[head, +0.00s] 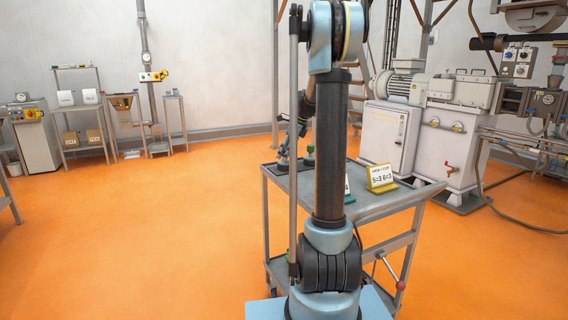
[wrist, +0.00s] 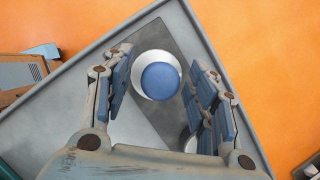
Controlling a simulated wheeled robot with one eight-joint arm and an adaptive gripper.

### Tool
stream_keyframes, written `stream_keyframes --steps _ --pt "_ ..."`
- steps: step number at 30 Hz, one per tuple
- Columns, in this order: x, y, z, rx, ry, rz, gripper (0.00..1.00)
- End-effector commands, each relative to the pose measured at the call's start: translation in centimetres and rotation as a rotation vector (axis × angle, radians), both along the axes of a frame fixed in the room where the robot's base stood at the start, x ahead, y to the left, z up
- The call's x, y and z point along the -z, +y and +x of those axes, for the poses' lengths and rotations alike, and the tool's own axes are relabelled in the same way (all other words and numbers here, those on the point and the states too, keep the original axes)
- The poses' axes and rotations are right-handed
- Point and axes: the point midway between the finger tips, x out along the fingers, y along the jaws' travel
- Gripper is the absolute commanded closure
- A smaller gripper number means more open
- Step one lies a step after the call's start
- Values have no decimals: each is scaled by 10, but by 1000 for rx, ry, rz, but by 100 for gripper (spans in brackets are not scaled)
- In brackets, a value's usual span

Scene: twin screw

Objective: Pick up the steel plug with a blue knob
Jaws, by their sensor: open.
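The steel plug (wrist: 142,88) with a round blue knob (wrist: 160,80) stands on a dark strip on the cart top in the wrist view, seen from above. My gripper (wrist: 160,72) is open, with one finger on each side of the plug and visible gaps between. I cannot tell how far above the plug the fingers are. In the head view my gripper (head: 285,160) is low over the cart's far left corner, and the blue knob cannot be made out there.
Another metal round piece (wrist: 187,139) is partly hidden by the right finger. Orange floor (head: 130,230) is open at left; machinery (head: 445,140) stands behind right.

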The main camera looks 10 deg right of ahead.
Motion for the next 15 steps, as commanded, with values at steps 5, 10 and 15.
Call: stream_keyframes --steps 5,10,15 --pt "10 4 1 -1 0 0 48" --pt "10 4 2 -1 0 0 48" --pt "10 4 2 -1 0 0 77"
